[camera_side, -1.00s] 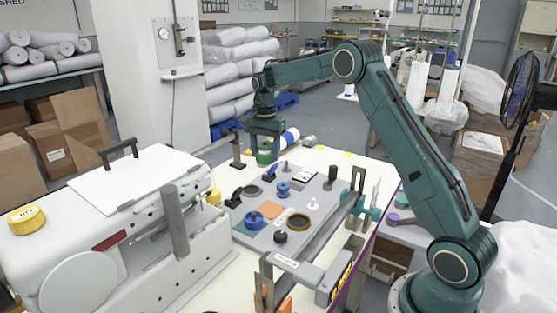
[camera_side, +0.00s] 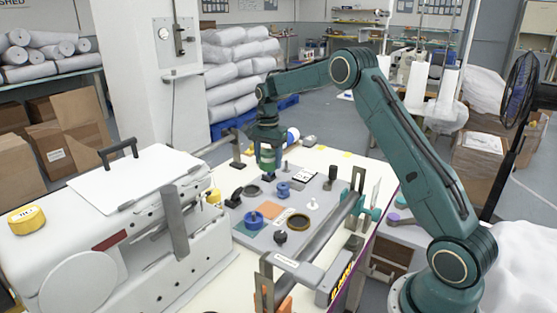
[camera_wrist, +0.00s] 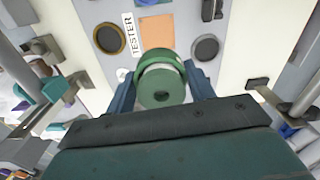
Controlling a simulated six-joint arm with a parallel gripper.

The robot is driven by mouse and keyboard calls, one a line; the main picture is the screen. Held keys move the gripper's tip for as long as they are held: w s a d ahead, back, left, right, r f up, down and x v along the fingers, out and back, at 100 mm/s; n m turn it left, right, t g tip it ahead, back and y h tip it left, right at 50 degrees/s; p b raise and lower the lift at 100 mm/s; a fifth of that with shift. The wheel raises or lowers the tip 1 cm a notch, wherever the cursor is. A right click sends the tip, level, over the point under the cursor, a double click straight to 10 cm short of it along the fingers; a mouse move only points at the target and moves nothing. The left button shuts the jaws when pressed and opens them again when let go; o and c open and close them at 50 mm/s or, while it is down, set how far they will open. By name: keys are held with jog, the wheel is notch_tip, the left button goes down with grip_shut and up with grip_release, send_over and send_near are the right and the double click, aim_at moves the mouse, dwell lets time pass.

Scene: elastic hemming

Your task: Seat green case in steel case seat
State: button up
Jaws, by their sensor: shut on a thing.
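My gripper (camera_side: 268,160) is shut on the green case (camera_wrist: 160,85), which sits between the blue fingers in the wrist view. The case is a round green piece with a flat ring face and a dark centre hole. In the side view my gripper is above the far left part of the grey board, and the fingers partly hide the case. A dark round seat with a grey rim (camera_side: 252,191), seemingly the steel case seat, lies on the board nearer the side camera. It also shows up and right of the case in the wrist view (camera_wrist: 205,47). The case is apart from it.
The grey board (camera_side: 240,238) also carries a brass-rimmed ring (camera_side: 298,221), an orange square (camera_side: 270,209), blue spools (camera_side: 283,189) and a white peg (camera_side: 312,203). A metal rail runs along its right side. A white machine (camera_side: 130,190) stands left.

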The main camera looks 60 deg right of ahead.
send_over(269, 208)
notch_tip(269, 208, down, 11)
jog(key=shift+f, duration=0.2)
jog(key=shift+f, duration=1.95)
jog(key=shift+f, duration=0.2)
jog(key=o, duration=0.8)
jog(key=shift+r, duration=0.1)
jog(key=r, duration=1.3)
jog(key=shift+s+a+r, duration=0.15)
jog(key=shift+a+r, duration=0.05)
jog(key=shift+r, duration=0.15)
